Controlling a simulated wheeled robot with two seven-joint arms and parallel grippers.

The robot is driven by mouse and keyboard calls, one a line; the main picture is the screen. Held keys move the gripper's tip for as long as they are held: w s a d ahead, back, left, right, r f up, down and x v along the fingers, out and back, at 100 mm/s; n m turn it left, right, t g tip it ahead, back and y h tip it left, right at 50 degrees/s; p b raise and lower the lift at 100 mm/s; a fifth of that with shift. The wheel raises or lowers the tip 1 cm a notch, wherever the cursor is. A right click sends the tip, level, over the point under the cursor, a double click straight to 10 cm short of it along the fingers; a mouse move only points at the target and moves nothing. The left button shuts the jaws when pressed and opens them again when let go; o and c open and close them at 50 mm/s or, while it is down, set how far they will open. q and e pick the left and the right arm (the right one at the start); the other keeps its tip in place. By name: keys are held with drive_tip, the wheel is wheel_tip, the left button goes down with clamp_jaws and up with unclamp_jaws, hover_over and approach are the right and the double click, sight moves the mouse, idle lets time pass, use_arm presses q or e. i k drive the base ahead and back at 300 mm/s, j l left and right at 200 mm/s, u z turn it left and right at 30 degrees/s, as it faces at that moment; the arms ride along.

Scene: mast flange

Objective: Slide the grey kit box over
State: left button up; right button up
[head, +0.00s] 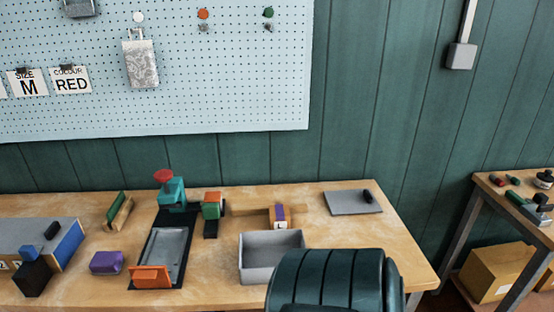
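The grey kit box (254,274) is an open, shallow box on the wooden table (215,292), right of the table's middle and near its front. Its inside looks empty. A dark green ribbed, rounded shape (335,280) rises from the bottom edge and covers the box's front right corner; I cannot tell whether it touches the box. Neither of my grippers shows in the head view.
Left of the box stands a black fixture with a grey plate (166,252) and an orange block (150,277). Behind the box lies a wooden bar (250,210) with a purple-and-white piece (281,216). A grey plate (350,203) lies at the back right.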

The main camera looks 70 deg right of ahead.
sight(261, 252)
drive_tip(key=z, duration=2.25)
drive_tip(key=i, duration=0.55)
drive_tip(key=l+u, duration=0.3)
drive_tip(key=l, duration=0.3)
drive_tip(key=k, duration=0.05)
